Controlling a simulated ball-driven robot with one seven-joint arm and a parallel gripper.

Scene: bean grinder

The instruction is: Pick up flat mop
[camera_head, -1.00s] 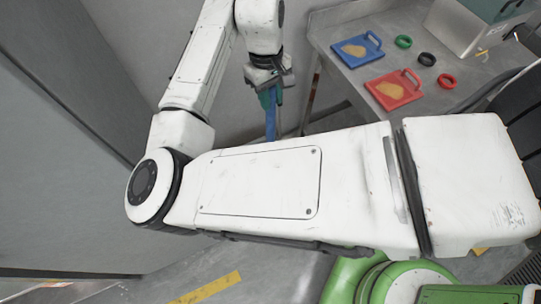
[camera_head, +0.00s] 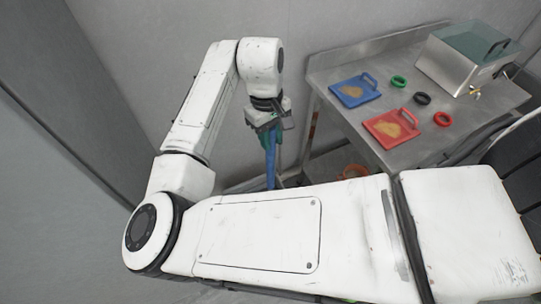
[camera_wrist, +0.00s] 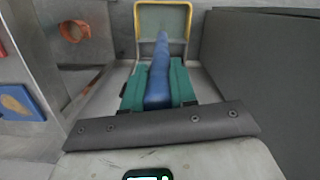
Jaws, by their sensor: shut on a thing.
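The flat mop shows as a long blue handle (camera_wrist: 158,75) in the wrist view, running away from me between the two green fingers of my gripper (camera_wrist: 160,88). The fingers are shut on it. In the head view my gripper (camera_head: 268,128) points down beside the metal table, with the blue handle (camera_head: 270,168) hanging below it. The handle's lower part and the mop's head are hidden behind my arm there. In the wrist view the far end of the handle overlaps a yellow-edged grey-green panel (camera_wrist: 177,20); I cannot tell whether that panel belongs to the mop.
A metal table (camera_head: 345,117) stands right of my gripper. It holds a blue board (camera_head: 342,96), a red board (camera_head: 378,132), several coloured rings and a steel machine (camera_head: 450,65). An orange round thing (camera_head: 352,171) lies below it. Walls stand behind and left.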

